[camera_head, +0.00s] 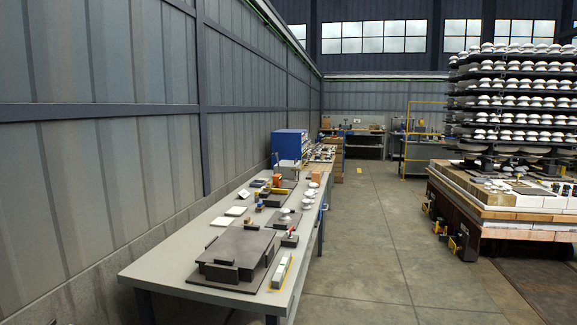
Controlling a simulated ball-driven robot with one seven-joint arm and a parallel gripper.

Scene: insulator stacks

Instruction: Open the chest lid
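A blue box-like cabinet (290,144) stands toward the far part of the long workbench, close to the wall. It is the most chest-like thing in view, but it is too small to tell whether it has a lid or whether that lid is shut. A dark grey, low stepped block with a flat top (240,246) lies at the near end of the bench. I cannot tell whether it is a chest. My gripper is not in view, so its place relative to these things does not show.
The grey workbench (168,268) runs along the left wall, carrying white tiles (235,211), plates and insulators. Stacked boxes (336,158) stand beyond.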

